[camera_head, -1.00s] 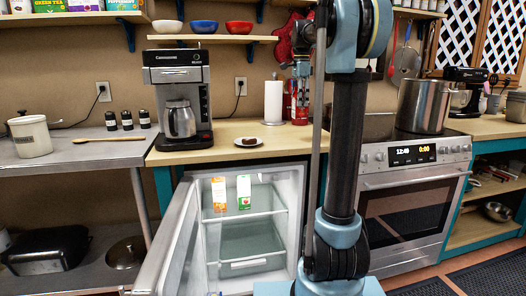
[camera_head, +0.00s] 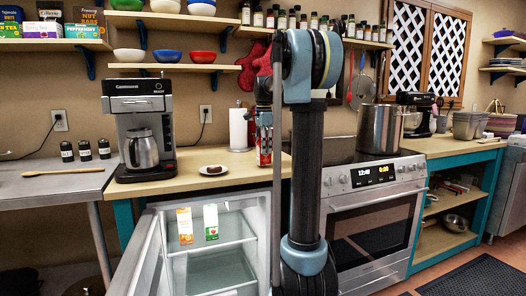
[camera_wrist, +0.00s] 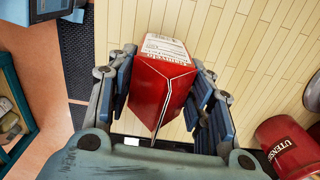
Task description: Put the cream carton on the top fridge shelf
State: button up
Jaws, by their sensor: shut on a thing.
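My gripper (camera_wrist: 163,105) is shut on a red carton (camera_wrist: 160,85), taken to be the cream carton, with a white printed label and folded top. In the head view the gripper (camera_head: 264,118) holds the carton (camera_head: 265,148) upright over the counter, right of the paper towel roll. The carton looks clear of the counter, but the exact gap cannot be told. The fridge (camera_head: 215,205) under the counter stands open. Its top shelf (camera_head: 232,240) bears an orange-and-white carton (camera_head: 185,226) and a green-and-white carton (camera_head: 211,222) at the left, with bare shelf to their right.
The open fridge door (camera_head: 135,258) swings out to the left. The paper towel roll (camera_head: 238,130), a plate with a brown item (camera_head: 211,171) and the coffee maker (camera_head: 140,125) stand on the counter above. The stove (camera_head: 372,195) is right.

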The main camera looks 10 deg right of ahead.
jog(key=shift+f, duration=0.4)
jog(key=shift+f, duration=0.1)
jog(key=o, duration=1.3)
notch_tip(320, 180, up, 17)
jog(key=shift+a+r, duration=0.1)
jog(key=shift+r, duration=0.05)
